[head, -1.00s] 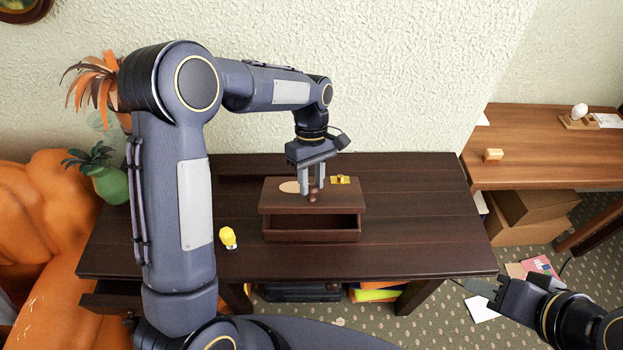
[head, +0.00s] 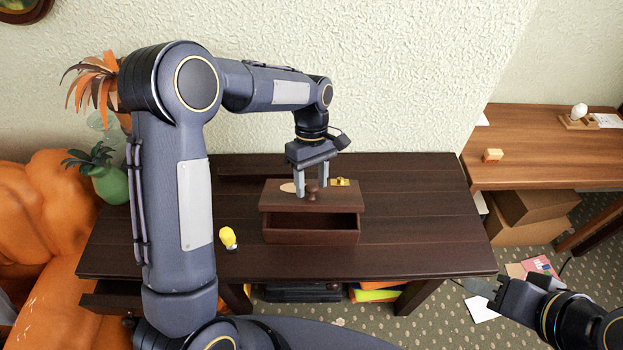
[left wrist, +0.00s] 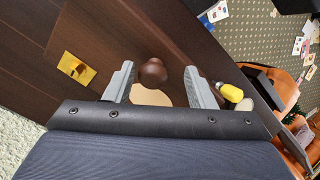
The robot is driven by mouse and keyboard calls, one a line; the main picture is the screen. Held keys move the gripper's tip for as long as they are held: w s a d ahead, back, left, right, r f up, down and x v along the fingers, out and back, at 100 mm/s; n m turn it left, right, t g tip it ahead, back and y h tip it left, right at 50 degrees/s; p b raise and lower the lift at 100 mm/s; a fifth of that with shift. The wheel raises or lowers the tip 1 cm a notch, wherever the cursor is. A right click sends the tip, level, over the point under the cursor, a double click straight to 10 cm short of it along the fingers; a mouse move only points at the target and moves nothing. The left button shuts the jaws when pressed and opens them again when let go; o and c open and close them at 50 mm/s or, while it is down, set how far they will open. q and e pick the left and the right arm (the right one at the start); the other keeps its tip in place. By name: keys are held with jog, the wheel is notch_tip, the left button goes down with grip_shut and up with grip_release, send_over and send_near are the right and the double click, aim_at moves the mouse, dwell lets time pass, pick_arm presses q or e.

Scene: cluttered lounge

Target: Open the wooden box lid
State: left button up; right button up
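The wooden box (head: 270,233) stands on the dark table. Its brown lid (head: 345,200) sits at the top and back, with a dark opening between the lid's front edge and the front wall. A round brown knob (head: 312,193) is on the lid; it also shows in the left wrist view (left wrist: 152,71). My left gripper (head: 312,193) is open above the lid, its fingers on either side of the knob with gaps to both. My right gripper (head: 484,290) is at the lower right, away from the box; its fingers are too unclear to judge.
A yellow piece (head: 340,182) and a pale oval (head: 289,187) are by the lid's back edge. A yellow-topped object (head: 228,238) stands left of the box. A green vase (head: 111,185) is at the far left. The table (head: 420,220) is clear right of the box.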

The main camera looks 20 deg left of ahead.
pick_arm(q)
jog(key=v, duration=0.7)
jog(key=shift+r+b, duration=0.4)
jog(key=shift+w, duration=0.1)
